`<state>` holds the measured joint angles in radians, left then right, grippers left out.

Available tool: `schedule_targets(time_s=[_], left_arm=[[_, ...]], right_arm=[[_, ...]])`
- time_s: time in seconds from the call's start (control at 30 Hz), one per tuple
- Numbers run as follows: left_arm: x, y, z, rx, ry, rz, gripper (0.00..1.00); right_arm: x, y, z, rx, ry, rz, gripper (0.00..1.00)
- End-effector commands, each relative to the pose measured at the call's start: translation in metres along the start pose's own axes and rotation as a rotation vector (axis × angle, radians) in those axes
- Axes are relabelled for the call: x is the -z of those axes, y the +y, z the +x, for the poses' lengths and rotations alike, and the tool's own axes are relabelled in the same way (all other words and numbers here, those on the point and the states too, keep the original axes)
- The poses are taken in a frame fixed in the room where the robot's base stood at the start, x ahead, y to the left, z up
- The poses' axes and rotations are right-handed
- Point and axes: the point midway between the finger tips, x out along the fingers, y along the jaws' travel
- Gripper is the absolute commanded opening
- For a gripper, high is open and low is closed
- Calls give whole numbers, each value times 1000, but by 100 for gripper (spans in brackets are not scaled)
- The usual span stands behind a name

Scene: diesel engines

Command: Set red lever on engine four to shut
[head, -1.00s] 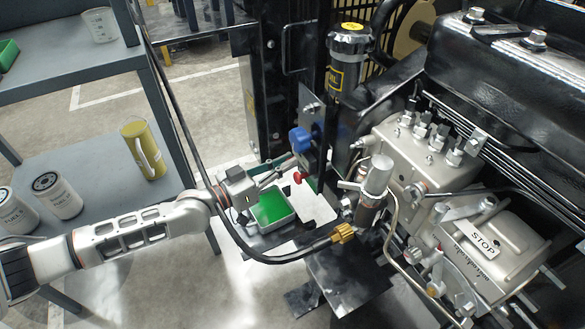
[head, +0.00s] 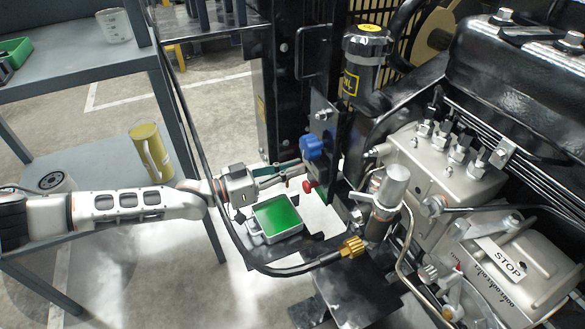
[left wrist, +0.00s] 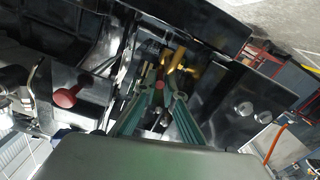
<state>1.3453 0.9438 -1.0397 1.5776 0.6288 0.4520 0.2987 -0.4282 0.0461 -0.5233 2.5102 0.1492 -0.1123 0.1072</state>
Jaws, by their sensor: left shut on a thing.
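My left gripper (head: 296,168) reaches in from the left to the dark panel beside the engine, just below a blue knob (head: 313,147). Most of that lever is hidden by the fingers and the panel. A separate red round knob (head: 308,187) sits just below the fingertips; a red knob also shows at the left of the left wrist view (left wrist: 70,95). My right gripper is out of view.
A green-bottomed tray (head: 276,219) lies under my left gripper. A black hose with a brass fitting (head: 352,247) loops close below my arm. The engine (head: 460,170) fills the right.

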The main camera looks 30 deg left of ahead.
Motion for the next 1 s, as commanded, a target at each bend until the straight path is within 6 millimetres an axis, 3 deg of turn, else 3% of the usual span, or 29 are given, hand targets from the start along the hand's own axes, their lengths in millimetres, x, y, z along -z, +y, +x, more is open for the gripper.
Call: schedule_targets(time_s=[0.13,0.17,0.2,1.0], left_arm=[[2,-2,0,3,2,2,0],[2,-2,0,3,2,2,17],[2,-2,0,3,2,2,26],[1,4,0,69,16,-4,26]], right_arm=[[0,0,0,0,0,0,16],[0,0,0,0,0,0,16],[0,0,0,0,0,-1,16],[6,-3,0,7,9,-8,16]])
